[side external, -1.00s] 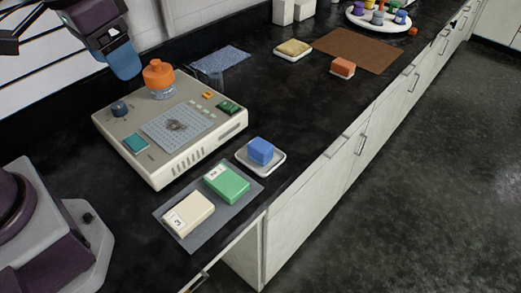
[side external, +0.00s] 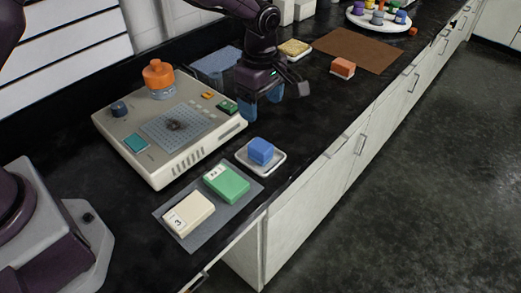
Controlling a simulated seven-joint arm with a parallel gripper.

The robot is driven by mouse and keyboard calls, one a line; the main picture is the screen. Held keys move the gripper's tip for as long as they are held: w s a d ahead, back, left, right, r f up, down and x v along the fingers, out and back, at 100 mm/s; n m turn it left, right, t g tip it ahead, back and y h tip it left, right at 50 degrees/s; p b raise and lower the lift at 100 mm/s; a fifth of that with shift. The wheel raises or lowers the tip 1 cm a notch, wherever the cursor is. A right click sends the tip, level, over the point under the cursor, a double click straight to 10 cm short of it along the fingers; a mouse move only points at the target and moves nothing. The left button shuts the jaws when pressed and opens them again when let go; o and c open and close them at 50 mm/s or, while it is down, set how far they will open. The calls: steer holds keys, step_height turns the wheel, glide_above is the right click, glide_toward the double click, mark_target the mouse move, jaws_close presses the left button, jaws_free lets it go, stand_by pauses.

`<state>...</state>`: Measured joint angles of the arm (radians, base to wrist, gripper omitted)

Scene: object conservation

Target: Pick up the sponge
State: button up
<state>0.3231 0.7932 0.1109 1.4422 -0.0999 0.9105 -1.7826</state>
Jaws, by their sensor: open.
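A tan-yellow, sponge-like block (side external: 295,46) lies on a white dish at the back of the counter. A blue block (side external: 261,149) sits on another white dish (side external: 244,159) nearer the front, and a red-orange block (side external: 343,66) with a pale base lies at the right. I cannot tell for sure which is the sponge; the tan-yellow one looks most like it. My gripper (side external: 261,106) is open and empty, with blue fingertips pointing down above the counter. In the picture it is between the blue block and the tan-yellow block.
A beige device (side external: 170,165) with an orange-capped bottle (side external: 159,76) stands at the left. Green (side external: 228,184) and cream (side external: 189,213) blocks lie on a grey mat. A brown mat (side external: 362,46) and a round white tray of small jars (side external: 366,24) are behind.

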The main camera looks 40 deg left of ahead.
mark_target(260, 145)
step_height(260, 145, down, 13)
steer(key=shift+s, duration=0.1)
steer(key=c, duration=1)
steer(key=shift+r, duration=0.1)
steer(key=r, duration=0.4)
steer(key=shift+s, duration=0.3)
steer(key=s+a+r, duration=0.3)
steer(key=s+r, duration=0.6)
steer(key=s, duration=0.4)
steer(key=shift+a, duration=0.25)
